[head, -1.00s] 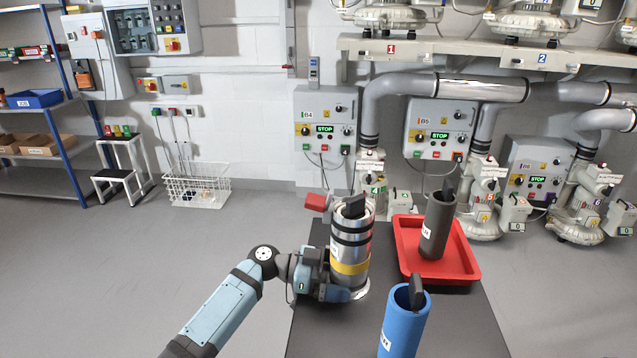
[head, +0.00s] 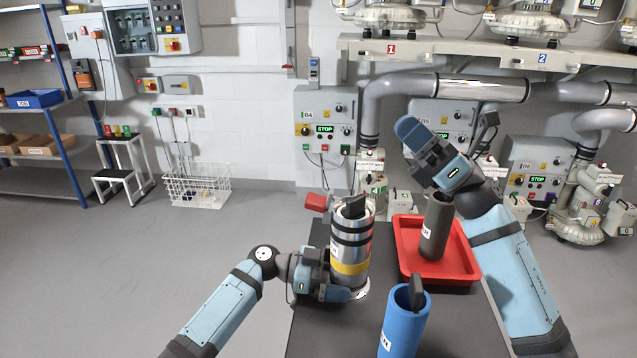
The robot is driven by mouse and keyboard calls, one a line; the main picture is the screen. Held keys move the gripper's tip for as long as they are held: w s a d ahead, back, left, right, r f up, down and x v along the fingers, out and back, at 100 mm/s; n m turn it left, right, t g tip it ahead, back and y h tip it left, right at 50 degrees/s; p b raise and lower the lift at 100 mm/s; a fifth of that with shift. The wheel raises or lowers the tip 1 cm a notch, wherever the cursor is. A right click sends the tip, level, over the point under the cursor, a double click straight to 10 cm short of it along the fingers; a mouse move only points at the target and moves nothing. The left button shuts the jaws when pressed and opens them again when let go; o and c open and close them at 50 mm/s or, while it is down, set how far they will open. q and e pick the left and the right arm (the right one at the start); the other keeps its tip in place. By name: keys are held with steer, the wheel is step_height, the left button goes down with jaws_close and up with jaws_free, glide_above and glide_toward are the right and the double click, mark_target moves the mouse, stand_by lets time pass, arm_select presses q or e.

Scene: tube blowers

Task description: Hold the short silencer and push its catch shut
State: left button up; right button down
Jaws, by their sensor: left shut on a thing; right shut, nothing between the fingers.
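The silencer (head: 352,258) stands upright on the dark table. It is a silver cylinder with black bands, a yellow band and a dark block at its top. My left gripper (head: 345,292) is shut around the silencer's lower part. My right gripper (head: 410,130) is shut and empty, raised above and to the right of the silencer, apart from it.
A grey tube (head: 434,232) stands in a red tray (head: 462,272) at the right, below my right gripper. A blue tube (head: 404,325) stands at the front of the table (head: 315,330). Control boxes and blowers line the wall behind.

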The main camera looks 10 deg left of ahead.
steer(key=s+a+r+n+g+h, duration=0.2)
steer(key=a+n+g+h, duration=0.3)
steer(key=n, duration=0.3)
steer(key=s+a+r+n+g+h, duration=0.1)
steer(key=a+r+n+g+h, duration=0.25)
steer(key=a+n, duration=0.45)
steer(key=s+a+f+n+h, duration=0.2)
steer(key=a+f+n+h, duration=0.35)
steer(key=a+h, duration=0.4)
steer(key=w+d+t+h, duration=0.2)
steer(key=w+t+h, duration=0.3)
steer(key=h, duration=0.6)
steer(key=shift+w, duration=0.55)
steer(key=shift+f+n, duration=0.1)
steer(key=shift+n, duration=0.15)
